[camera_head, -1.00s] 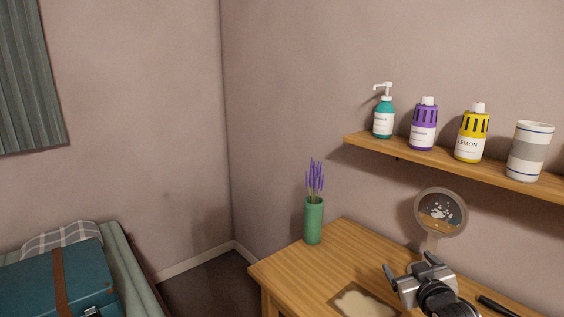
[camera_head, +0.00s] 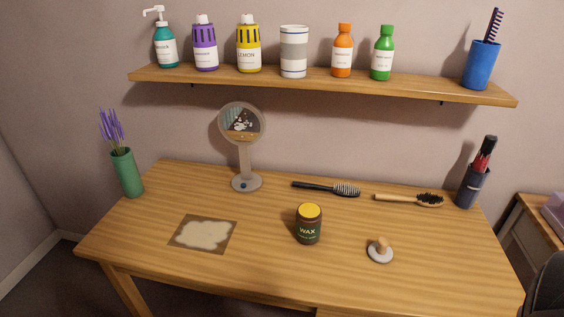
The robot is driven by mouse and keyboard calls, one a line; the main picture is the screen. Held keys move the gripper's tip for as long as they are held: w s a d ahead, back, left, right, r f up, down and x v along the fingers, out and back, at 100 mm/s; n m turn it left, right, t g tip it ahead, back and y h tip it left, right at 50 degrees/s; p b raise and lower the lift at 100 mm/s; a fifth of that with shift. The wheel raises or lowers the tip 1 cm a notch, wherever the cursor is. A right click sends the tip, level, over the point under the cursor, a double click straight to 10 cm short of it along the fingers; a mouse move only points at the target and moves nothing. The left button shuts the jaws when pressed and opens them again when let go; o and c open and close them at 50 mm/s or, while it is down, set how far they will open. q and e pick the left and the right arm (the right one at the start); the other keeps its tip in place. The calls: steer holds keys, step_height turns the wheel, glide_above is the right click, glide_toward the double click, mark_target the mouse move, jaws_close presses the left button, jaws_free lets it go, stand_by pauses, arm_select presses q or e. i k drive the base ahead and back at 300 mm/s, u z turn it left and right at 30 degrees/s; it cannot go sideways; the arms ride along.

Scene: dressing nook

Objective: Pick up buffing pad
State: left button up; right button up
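The buffing pad (camera_head: 380,254), a pale grey disc with a wooden knob on top, lies on the right front part of the wooden table (camera_head: 270,275). The knob points up and nothing covers it. A brown wax jar (camera_head: 309,227) with a yellow lid stands upright to its left. A square with a pale, blotchy patch (camera_head: 204,234) lies flat on the left part of the table. Neither of my grippers shows in the head view.
A round mirror (camera_head: 246,183), a black brush (camera_head: 318,187), a wooden-handled brush (camera_head: 398,198) and a dark holder (camera_head: 471,187) stand or lie behind. A green vase (camera_head: 127,174) stands left. Bottles stand on the shelf (camera_head: 320,83) above. The table around the pad is clear.

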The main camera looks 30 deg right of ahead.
mark_target(380, 251)
steer(key=z, duration=0.7)
steer(key=k, duration=0.35)
steer(key=z, duration=0.3)
